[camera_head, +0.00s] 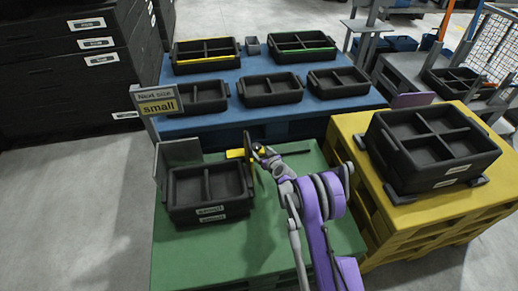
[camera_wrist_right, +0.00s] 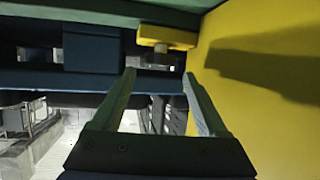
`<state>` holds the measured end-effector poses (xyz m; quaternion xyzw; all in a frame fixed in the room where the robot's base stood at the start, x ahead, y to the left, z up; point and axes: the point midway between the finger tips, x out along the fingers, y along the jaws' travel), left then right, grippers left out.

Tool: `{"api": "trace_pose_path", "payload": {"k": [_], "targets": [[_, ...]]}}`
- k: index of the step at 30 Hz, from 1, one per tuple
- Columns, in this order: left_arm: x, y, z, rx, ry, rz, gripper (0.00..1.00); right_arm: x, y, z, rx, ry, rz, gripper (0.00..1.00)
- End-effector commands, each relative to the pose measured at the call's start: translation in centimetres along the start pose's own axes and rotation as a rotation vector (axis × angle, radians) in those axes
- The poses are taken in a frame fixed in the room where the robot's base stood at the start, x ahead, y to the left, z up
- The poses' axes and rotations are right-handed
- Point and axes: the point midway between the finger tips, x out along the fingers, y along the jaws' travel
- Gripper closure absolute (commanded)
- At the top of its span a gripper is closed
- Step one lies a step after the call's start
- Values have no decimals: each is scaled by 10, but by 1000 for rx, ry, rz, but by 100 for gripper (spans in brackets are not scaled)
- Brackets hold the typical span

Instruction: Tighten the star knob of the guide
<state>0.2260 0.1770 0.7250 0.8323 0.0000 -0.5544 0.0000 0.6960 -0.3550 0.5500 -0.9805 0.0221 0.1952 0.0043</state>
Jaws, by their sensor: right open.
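The guide's yellow part (camera_head: 236,154) stands at the back of the green table (camera_head: 260,265), right of a black two-compartment tray (camera_head: 208,190). My right gripper (camera_head: 259,151) is beside the guide, just to its right, at the end of my purple arm. In the right wrist view, the gripper's two fingers (camera_wrist_right: 159,76) are apart with nothing between them. A yellow bar (camera_wrist_right: 170,37) with a small round piece (camera_wrist_right: 160,47) lies beyond the fingertips. I cannot tell for certain which piece is the star knob. My left gripper is not in view.
A blue table (camera_head: 230,122) with several black trays is behind. A yellow pallet table (camera_head: 348,140) with a four-compartment tray (camera_head: 433,140) stands at the right. A sign reading "Next size small" (camera_head: 157,100) stands at the left. Bare green surface lies in front.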

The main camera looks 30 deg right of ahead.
Motion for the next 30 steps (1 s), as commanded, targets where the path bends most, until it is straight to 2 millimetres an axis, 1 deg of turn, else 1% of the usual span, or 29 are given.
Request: {"api": "trace_pose_path", "payload": {"k": [1, 6, 11, 15, 30], "targets": [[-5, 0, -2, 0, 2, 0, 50, -13, 0, -2, 1, 1, 1, 24], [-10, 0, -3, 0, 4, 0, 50, -43, 0, -2, 0, 1, 1, 24], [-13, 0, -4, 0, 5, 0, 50, -59, 0, -1, 0, 1, 0, 24], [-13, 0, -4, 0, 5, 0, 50, -63, 0, 0, 1, 0, 0, 24], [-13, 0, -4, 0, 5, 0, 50, -62, 0, 0, 0, 0, 0, 24]]}}
